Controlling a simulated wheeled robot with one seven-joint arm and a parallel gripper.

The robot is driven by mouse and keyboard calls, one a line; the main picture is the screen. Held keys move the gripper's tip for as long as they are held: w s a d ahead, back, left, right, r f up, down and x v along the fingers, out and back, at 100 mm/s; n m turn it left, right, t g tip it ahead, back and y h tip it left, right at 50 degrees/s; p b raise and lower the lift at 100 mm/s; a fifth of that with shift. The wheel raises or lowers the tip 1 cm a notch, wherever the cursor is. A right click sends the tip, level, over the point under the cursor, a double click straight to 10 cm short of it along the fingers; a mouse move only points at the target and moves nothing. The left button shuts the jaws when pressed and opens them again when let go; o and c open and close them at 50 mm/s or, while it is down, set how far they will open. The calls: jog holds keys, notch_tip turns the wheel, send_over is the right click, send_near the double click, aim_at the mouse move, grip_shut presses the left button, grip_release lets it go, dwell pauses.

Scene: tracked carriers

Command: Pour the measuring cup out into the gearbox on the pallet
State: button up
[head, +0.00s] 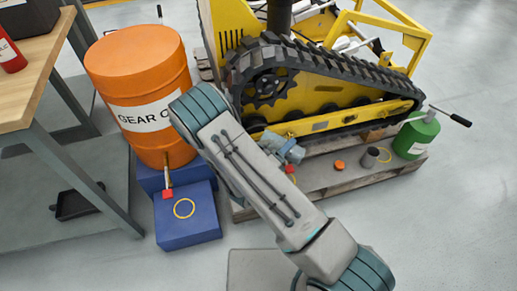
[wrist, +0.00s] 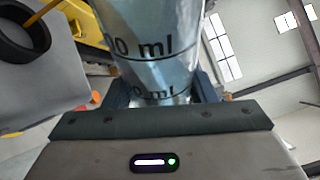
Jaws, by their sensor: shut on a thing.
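The measuring cup (wrist: 157,68) is a clear, bluish vessel with dark "ml" markings, close up in the wrist view. My gripper (wrist: 162,94) is shut on it, with a dark finger on either side. The top of the cup is cut off and its contents cannot be told. A grey body with a dark round ring (wrist: 25,42), apparently the gearbox and its opening, is at the upper left, apart from the cup in the picture. In the head view a blue-grey part (head: 285,148), which may be the gearbox, shows beside my arm on the pallet (head: 330,187). My arm hides the cup there.
A yellow tracked carrier (head: 330,95) stands behind. An orange gear oil drum (head: 140,75) and a blue block (head: 186,216) stand left, near a workbench (head: 35,85).

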jog(key=shift+a+r+n+p, duration=0.1)
jog(key=shift+r+n+p, duration=0.6)
jog(key=shift+n+p, duration=0.25)
dwell(3.2)
jog(key=shift+w+a+n+t+h+p, duration=0.1)
jog(key=shift+a+n+t+h+p, duration=0.15)
jog(key=shift+n+t+p, duration=0.45)
dwell(3.1)
